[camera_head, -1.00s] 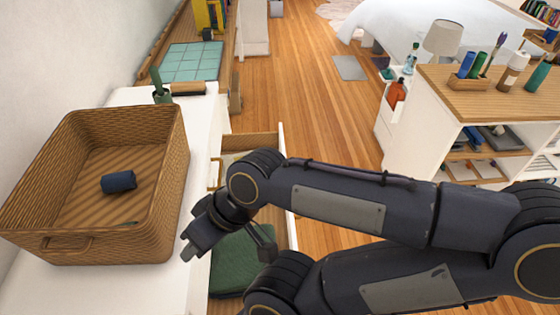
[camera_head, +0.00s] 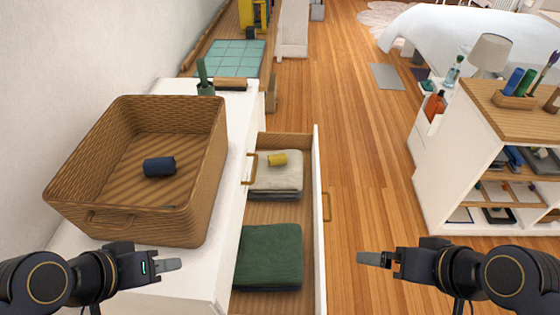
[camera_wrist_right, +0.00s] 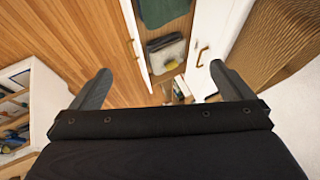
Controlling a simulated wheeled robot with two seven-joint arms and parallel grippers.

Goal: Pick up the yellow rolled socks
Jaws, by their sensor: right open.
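The yellow rolled socks (camera_head: 277,159) lie on a folded light grey cloth (camera_head: 276,182) in the far part of an open drawer (camera_head: 319,200). My left gripper (camera_head: 168,265) is at the lower left, near the cabinet's front end and apart from the socks; it shows side-on, so its opening is unclear. My right gripper (camera_head: 375,259) is at the lower right, over the floor outside the drawer. In the right wrist view my right gripper (camera_wrist_right: 164,85) is open with nothing between its fingers.
A folded green cloth (camera_head: 268,256) lies in the near part of the drawer. A wicker basket (camera_head: 205,195) holding a dark blue roll (camera_head: 159,166) stands on the white cabinet top. A shelf unit (camera_head: 440,180) stands at the right. Wooden floor (camera_head: 365,200) lies open between.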

